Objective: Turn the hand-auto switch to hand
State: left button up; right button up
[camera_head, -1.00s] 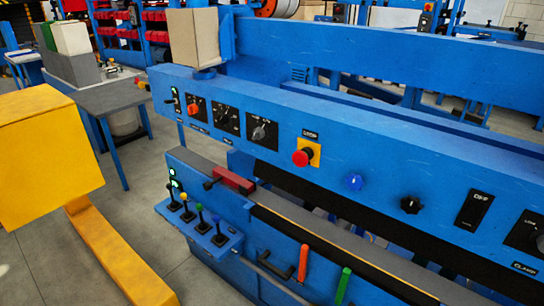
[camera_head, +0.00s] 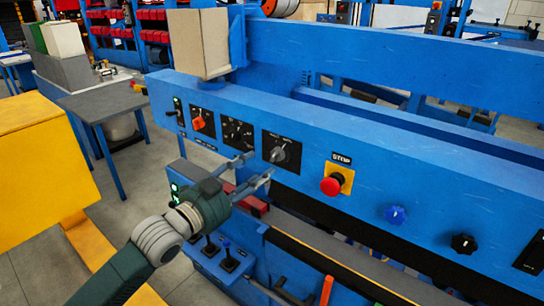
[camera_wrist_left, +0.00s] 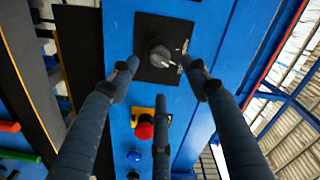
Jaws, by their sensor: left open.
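A grey rotary knob (camera_head: 278,154) sits on a black square plate on the blue panel (camera_head: 350,170); I take it as the hand-auto switch, though its lettering is too small to read. My left gripper (camera_head: 260,165) is open in front of that plate, its fingers pointing at the panel. In the left wrist view the knob (camera_wrist_left: 160,55) is ahead, between the spread fingertips, with a pale mark to its right. The fingers appear apart from the knob; the exact gap is hard to judge. My right gripper is not in view.
A red stop button (camera_head: 331,186) on a yellow plate, a blue knob (camera_head: 396,215) and a black knob (camera_head: 463,244) lie to the right. A red switch (camera_head: 199,123) is to the left. Small levers (camera_head: 229,258) stand below my left arm. A yellow block (camera_head: 45,170) is at left.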

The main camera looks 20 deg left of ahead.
aim_at(273, 158)
pick_arm(q)
jog(key=p+x, duration=0.1)
jog(key=x, duration=0.6)
jog(key=shift+w, duration=0.2)
jog(key=shift+w+f, duration=0.1)
jog(key=shift+c, duration=1)
jog(key=c, duration=0.9)
jog(key=shift+c, duration=0.2)
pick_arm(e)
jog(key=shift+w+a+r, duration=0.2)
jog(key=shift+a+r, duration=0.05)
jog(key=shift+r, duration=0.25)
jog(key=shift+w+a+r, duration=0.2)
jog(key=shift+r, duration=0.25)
